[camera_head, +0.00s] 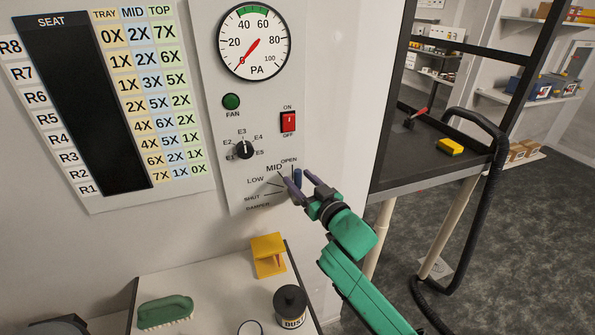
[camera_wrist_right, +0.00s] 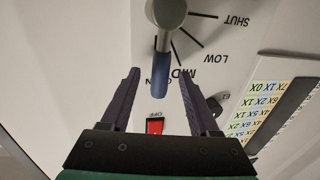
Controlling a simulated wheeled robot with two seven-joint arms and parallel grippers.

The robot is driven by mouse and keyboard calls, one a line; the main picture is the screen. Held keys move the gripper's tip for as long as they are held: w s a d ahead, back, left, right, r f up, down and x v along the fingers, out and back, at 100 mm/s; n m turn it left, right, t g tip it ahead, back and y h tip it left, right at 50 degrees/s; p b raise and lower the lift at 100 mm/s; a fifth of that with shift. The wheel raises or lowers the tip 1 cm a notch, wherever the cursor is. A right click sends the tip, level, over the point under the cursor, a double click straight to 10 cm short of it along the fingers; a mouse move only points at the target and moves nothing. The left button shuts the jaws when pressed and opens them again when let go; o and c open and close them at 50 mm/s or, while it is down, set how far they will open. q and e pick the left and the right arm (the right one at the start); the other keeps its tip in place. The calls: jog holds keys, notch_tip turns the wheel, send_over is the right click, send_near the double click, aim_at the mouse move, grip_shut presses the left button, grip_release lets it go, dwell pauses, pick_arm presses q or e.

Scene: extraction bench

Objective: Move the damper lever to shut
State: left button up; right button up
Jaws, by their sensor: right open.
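The damper lever (camera_head: 297,178) has a blue handle and sits low on the grey wall panel, by its OPEN mark. In the right wrist view the lever (camera_wrist_right: 160,76) hangs from a grey round hub, with LOW and SHUT marks to its right. My right gripper (camera_head: 300,181) is open in front of the damper dial. Its two dark fingers (camera_wrist_right: 158,80) show on either side of the blue handle, with gaps; I cannot tell whether they reach its depth. The SHUT mark (camera_head: 252,197) is at the dial's lower left. My left gripper is not in view.
Above the dial are a black selector knob (camera_head: 245,150), a red switch (camera_head: 288,121), a green FAN light (camera_head: 231,102) and a pressure gauge (camera_head: 254,42) near zero. Below, a bench (camera_head: 217,292) holds a yellow stand (camera_head: 268,255), a green brush (camera_head: 165,311) and a DUST jar (camera_head: 291,307).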

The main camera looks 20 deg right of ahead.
jog(key=shift+w+a, duration=0.2)
jog(key=shift+w, duration=0.5)
grip_shut()
dwell(0.9)
